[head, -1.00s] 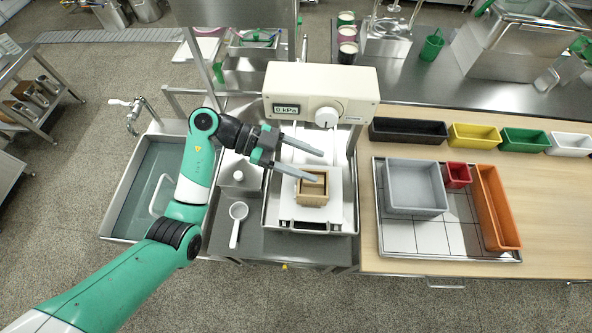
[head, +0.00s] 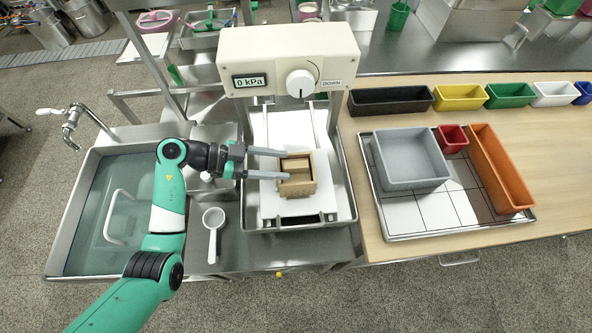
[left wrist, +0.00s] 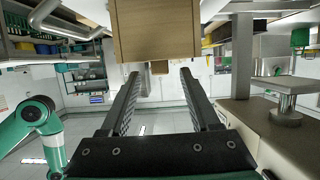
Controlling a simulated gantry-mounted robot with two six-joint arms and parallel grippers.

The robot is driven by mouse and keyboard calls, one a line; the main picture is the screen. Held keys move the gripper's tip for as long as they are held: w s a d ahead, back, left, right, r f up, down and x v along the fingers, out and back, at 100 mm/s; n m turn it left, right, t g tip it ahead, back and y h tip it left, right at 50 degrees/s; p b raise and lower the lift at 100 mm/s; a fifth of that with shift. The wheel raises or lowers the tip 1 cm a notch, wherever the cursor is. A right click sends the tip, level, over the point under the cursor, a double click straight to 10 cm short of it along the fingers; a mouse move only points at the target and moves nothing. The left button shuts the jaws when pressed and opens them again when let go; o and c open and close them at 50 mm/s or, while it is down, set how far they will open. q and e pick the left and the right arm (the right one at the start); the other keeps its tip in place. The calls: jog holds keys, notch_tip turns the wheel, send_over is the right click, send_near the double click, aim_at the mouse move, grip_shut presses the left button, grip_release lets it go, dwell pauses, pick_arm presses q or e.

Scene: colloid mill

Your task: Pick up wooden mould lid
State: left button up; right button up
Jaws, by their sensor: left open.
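The wooden mould (head: 297,188) stands on the white plate under the press in the head view. A lighter wooden piece shows within its top; I cannot tell whether that is the lid. My left gripper (head: 284,165) is open and empty, with its fingers pointing right and their tips at the mould's left side in the picture. In the left wrist view, a plain wooden block face (left wrist: 155,32) shows ahead of and above the open fingers (left wrist: 159,72), with a gap between. No contact shows. My right gripper is not in view.
The press head with its 0 kPa display (head: 288,60) overhangs behind the mould. A white ladle (head: 213,232) lies left of the plate, beside a sink (head: 75,250). On the right, a tray (head: 445,228) holds grey, red and orange bins.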

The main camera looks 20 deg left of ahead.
aim_at(285, 165)
pick_arm(q)
jog(key=shift+w+d+f, duration=0.1)
jog(key=shift+d+f, duration=0.1)
jog(key=b+x, duration=0.3)
jog(key=x, duration=0.1)
jog(key=shift+f, duration=0.15)
jog(key=shift+w+d, duration=0.15)
jog(key=shift+d, duration=0.1)
grip_shut()
